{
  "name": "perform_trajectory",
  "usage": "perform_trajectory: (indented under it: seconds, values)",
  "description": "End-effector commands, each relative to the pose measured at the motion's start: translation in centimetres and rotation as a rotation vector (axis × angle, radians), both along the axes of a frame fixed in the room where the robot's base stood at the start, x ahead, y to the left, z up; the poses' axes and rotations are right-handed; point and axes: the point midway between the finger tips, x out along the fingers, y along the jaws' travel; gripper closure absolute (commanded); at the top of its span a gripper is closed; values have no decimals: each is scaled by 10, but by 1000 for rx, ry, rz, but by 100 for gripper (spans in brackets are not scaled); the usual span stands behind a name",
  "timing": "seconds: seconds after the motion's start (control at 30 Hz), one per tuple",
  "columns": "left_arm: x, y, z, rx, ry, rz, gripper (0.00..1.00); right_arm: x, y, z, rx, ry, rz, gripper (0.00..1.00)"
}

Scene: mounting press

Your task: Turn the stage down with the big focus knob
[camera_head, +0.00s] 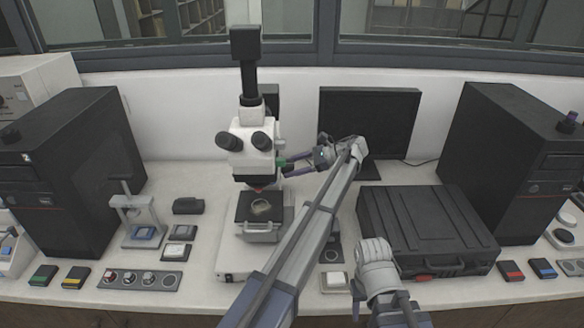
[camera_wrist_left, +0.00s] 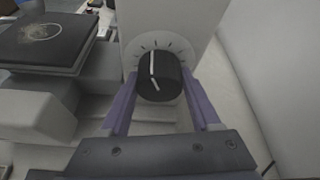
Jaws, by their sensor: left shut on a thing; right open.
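The white microscope (camera_head: 250,150) stands at centre, with its dark stage (camera_head: 246,213) in front of its column and a pale round sample on it. In the left wrist view, the big black focus knob (camera_wrist_left: 160,80) sits on the column's side before a ticked dial. Its white mark points about straight up. My left gripper (camera_head: 285,163) reaches the column's right side. Its purple fingers (camera_wrist_left: 160,95) are shut on the knob, one on each side. My right gripper (camera_head: 380,305) is open and empty, low over the bench's front edge, partly unclear. The stage also shows in the left wrist view (camera_wrist_left: 40,45).
A black case (camera_head: 425,225) lies to the right, with a monitor (camera_head: 370,120) behind. Black towers (camera_head: 70,165) and (camera_head: 520,160) stand at both sides. A small press (camera_head: 140,220) and a switch panel (camera_head: 145,280) are left of the microscope. My left forearm crosses the front.

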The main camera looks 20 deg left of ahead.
Motion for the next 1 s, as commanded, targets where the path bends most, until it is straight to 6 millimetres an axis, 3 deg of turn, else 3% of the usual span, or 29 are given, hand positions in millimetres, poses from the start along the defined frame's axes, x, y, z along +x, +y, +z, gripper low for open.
perform_trajectory:
  seconds: [0.37, 1.0]
  values:
    - [-2, 0, -2, 43, -146, 1, 92, 0, 0, -5, 0, 0, 0, 50]
    - [-4, -1, -6, 205, -722, 0, 92, 0, 0, -37, 0, 0, 0, 50]
